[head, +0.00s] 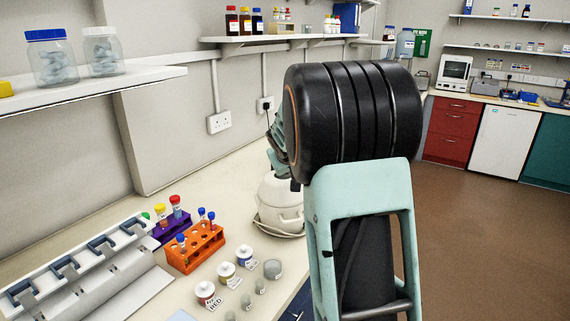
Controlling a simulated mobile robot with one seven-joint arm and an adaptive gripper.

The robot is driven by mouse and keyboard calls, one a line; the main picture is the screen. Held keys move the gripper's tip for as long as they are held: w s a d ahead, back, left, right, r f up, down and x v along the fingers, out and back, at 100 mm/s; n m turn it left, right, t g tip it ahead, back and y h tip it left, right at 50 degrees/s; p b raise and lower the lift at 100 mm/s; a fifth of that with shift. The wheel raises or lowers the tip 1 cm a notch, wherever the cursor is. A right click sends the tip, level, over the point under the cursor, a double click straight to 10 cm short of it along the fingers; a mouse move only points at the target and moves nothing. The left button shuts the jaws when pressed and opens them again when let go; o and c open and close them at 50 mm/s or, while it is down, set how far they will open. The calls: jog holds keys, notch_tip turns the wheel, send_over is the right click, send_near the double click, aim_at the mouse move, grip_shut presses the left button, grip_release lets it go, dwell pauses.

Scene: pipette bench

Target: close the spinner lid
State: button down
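A white rounded device (279,208), which looks like the spinner, stands on the bench just left of my arm. Its upper right part is hidden behind my arm, and I cannot tell how its lid sits. My arm's large black joint and pale green link fill the middle of the head view. A small part of the arm's far end, with my gripper (279,147), shows at the left of the black joint, above the device. The fingers are mostly hidden, so I cannot tell whether they are open or touch the lid.
An orange rack (194,250) and a purple rack (168,232) with capped tubes stand left of the device. Several small jars, including a red-labelled one (206,294), stand in front. A pipette stand (85,265) is at far left. A shelf (100,88) overhangs the bench.

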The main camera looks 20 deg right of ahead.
jog(key=shift+s+d+f+b, duration=0.2)
jog(key=shift+d+f+b, duration=0.45)
jog(key=shift+d+f, duration=0.9)
jog(key=shift+r, duration=0.1)
